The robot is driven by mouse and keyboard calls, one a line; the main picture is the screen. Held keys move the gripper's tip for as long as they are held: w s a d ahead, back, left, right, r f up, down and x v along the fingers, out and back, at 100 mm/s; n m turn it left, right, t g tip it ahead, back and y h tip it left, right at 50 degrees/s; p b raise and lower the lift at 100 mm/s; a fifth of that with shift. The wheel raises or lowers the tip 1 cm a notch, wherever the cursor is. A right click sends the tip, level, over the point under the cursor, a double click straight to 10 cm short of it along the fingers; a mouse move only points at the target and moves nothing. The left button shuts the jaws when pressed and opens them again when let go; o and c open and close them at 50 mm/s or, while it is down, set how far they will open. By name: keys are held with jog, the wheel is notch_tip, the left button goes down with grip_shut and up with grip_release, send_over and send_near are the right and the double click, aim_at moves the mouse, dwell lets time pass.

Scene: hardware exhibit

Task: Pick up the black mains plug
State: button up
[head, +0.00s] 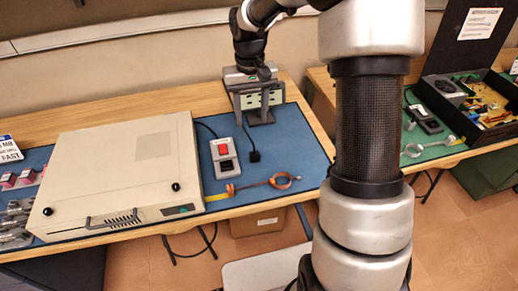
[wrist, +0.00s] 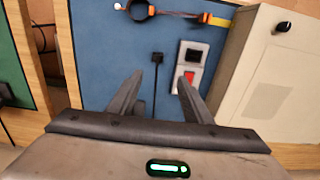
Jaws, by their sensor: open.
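The black mains plug (head: 254,156) lies on the blue mat (head: 285,150), with its dark cable running back toward my gripper. In the wrist view the plug (wrist: 157,57) is beyond my fingertips, roughly between their lines, and its cable passes between the fingers. My gripper (wrist: 160,82) is open and empty. In the head view my gripper (head: 258,112) hangs over the back part of the mat, behind the plug, and is apart from it.
A grey box with a red switch (head: 224,158) sits close to the plug. A large beige case (head: 120,175) stands left of it. A coiled orange-brown strap (head: 280,181) lies in front. A second table with a green mat (head: 425,150) stands at right, past a gap.

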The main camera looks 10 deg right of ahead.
jog(key=b, duration=0.1)
send_over(254, 153)
jog(key=f, duration=1)
jog(key=shift+a+f, duration=0.15)
jog(key=shift+a, duration=0.2)
jog(key=shift+d+f+b, duration=0.2)
jog(key=shift+f, duration=1.4)
jog(key=shift+d+f+b, duration=0.15)
jog(key=shift+d+f, duration=0.05)
jog(key=shift+f, duration=1.35)
jog(key=c, duration=0.9)
